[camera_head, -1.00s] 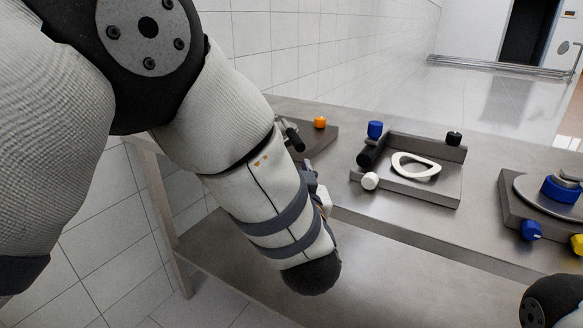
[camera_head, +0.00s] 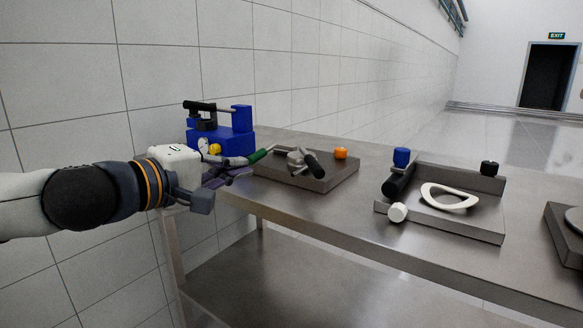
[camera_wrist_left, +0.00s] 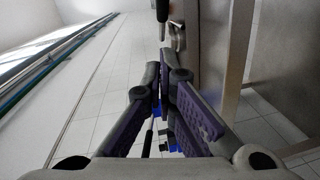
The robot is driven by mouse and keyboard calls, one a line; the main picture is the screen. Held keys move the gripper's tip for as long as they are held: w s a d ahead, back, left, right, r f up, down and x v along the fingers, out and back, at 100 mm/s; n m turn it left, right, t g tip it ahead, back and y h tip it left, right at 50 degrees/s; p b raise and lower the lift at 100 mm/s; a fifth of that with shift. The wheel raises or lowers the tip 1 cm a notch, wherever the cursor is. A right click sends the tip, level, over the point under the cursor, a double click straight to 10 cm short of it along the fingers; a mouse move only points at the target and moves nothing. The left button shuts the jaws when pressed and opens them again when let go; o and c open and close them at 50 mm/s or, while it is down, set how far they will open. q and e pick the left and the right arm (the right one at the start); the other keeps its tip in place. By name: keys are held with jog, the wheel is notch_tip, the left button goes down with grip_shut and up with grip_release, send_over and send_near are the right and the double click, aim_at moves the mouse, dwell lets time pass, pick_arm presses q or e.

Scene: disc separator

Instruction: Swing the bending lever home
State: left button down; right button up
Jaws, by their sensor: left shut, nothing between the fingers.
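A bar with a green grip (camera_head: 258,156) reaches out at the blue device's front right; I take it for the bending lever. The blue device (camera_head: 222,143) stands at the back left, with a black bar on top and a yellow knob in front. My left gripper (camera_head: 232,174) is shut and empty just in front of the device, close below the bar. Whether it touches the bar I cannot tell. In the left wrist view its fingers (camera_wrist_left: 167,68) come together, and a dark grip with a metal end (camera_wrist_left: 164,15) shows beyond them. My right gripper is out of view.
A grey plate with a clamp (camera_head: 305,172) and an orange knob (camera_head: 340,153) lies right of the gripper. Further right is a grey fixture (camera_head: 450,228) holding a white ring (camera_head: 448,197). The tiled wall runs behind the bench (camera_head: 345,215). Bare bench lies between the fixtures.

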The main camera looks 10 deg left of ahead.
pick_arm(q)
jog(key=b, duration=0.1)
send_near(306, 158)
jog(key=shift+w+a, duration=0.95)
jog(key=shift+w, duration=0.3)
jog(key=shift+w+d+f+b, duration=0.1)
jog(key=shift+w+d, duration=0.15)
jog(key=shift+d, duration=0.35)
jog(key=shift+w+d+f+b, duration=0.1)
jog(key=shift+w+d, duration=0.15)
jog(key=shift+d, duration=0.3)
jog(key=shift+w+d+f+b, duration=0.1)
jog(key=shift+w+d, duration=0.2)
jog(key=shift+d, duration=0.3)
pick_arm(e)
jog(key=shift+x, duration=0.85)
